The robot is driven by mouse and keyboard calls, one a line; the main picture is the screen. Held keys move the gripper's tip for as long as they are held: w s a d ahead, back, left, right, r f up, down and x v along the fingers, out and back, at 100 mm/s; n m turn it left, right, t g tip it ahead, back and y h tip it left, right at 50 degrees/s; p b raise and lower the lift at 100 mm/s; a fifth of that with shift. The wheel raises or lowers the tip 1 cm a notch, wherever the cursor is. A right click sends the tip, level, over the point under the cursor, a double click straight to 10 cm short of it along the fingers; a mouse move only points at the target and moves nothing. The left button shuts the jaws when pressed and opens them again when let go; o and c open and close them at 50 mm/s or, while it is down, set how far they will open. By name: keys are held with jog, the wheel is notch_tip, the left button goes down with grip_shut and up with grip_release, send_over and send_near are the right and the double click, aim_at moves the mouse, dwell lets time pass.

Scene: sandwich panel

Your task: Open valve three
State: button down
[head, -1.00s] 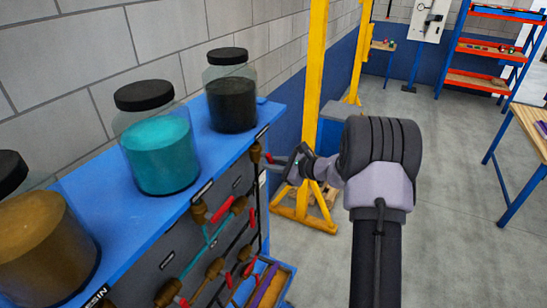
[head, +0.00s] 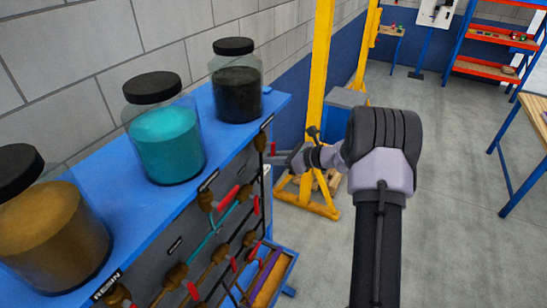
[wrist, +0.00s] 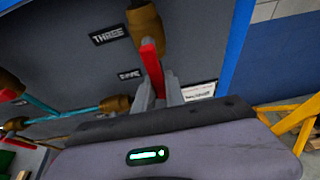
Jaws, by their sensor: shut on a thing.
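Valve three is a brass valve (wrist: 146,22) on the dark panel, beside a label reading THREE (wrist: 112,34) in the wrist view. Its red lever (wrist: 152,66) runs from the brass body down between the fingers of my gripper (wrist: 158,92). The fingers are shut on the lever, and they hide its lower end. In the head view the same valve (head: 261,141) is at the panel's upper right end. The red lever (head: 273,149) points out to the right, with my gripper (head: 281,158) at it.
Several other red-levered valves (head: 206,201) sit lower on the panel with coloured pipes. Jars with teal (head: 168,145), black (head: 237,95) and brown (head: 50,235) contents stand on the blue cabinet top (head: 108,148). A yellow post (head: 320,75) stands close behind my gripper.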

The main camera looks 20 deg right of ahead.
jog(key=c, duration=1.4)
grip_release()
jog(key=b+v, duration=0.2)
jog(key=v, duration=1.5)
jog(key=shift+s+d+b, duration=0.15)
jog(key=shift+d+b, duration=0.05)
jog(key=shift+b, duration=0.15)
